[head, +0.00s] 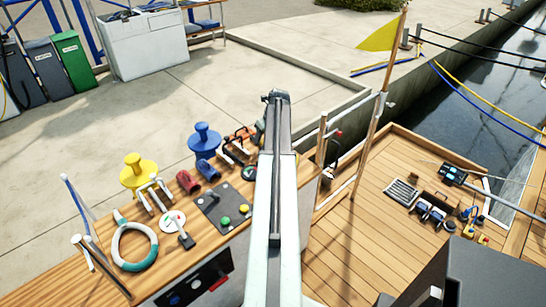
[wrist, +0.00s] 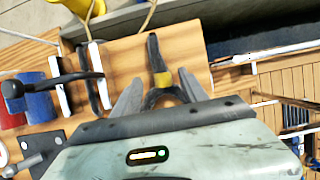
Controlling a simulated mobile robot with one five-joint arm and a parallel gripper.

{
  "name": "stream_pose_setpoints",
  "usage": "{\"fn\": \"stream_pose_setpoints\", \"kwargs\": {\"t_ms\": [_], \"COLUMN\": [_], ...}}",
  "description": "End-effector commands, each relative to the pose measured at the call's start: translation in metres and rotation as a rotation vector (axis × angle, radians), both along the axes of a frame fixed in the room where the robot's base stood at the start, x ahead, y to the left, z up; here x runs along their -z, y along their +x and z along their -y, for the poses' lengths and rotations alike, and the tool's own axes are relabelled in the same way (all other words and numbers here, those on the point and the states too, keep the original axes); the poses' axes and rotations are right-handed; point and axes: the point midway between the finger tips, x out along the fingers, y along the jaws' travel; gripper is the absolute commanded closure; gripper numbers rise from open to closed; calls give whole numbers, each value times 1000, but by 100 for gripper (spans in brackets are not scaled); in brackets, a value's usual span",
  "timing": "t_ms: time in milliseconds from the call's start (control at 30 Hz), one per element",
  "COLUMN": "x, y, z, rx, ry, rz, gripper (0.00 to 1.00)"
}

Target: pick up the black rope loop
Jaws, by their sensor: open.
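The black rope loop (wrist: 152,50) lies on the wooden bench top in the wrist view, with a yellow band around its narrow part. Its lower, rounded end lies between the two fingers of my gripper (wrist: 160,92). The fingers are apart, one on each side of the loop, and I cannot tell whether they touch it. In the head view my arm covers most of this spot, and the loop cannot be made out clearly.
Left of the loop are white-and-black clamps (wrist: 98,76) and a red and blue cylinder (wrist: 38,107). A wooden post (head: 376,110) stands right of my arm.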

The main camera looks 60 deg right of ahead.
Motion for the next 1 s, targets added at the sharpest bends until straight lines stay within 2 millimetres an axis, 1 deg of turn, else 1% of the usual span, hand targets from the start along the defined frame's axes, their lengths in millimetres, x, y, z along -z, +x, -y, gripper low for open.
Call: {"fn": "stream_pose_setpoints", "kwargs": {"t_ms": [33, 133, 200, 367, 400, 467, 500, 567, 600, 867, 1000], "x": [18, 32, 34, 30, 30, 30, 30, 30, 30, 29, 22], "y": [4, 10, 12, 12, 12, 12, 13, 13, 13, 13, 13], "z": [3, 4, 4, 4, 4, 4, 4, 4, 4, 3, 3], "rx": [-1, -3, -3, -3, -3, -3, -3, -3, -3, -4, -4], "ry": [0, 0, 0, 0, 0, 0, 0, 0, 0, -1, -1], "rz": [0, 0, 0, 0, 0, 0, 0, 0, 0, 0, 0], "gripper": [49, 49, 49, 49, 52, 69, 80, 96, 100, 100, 100]}}
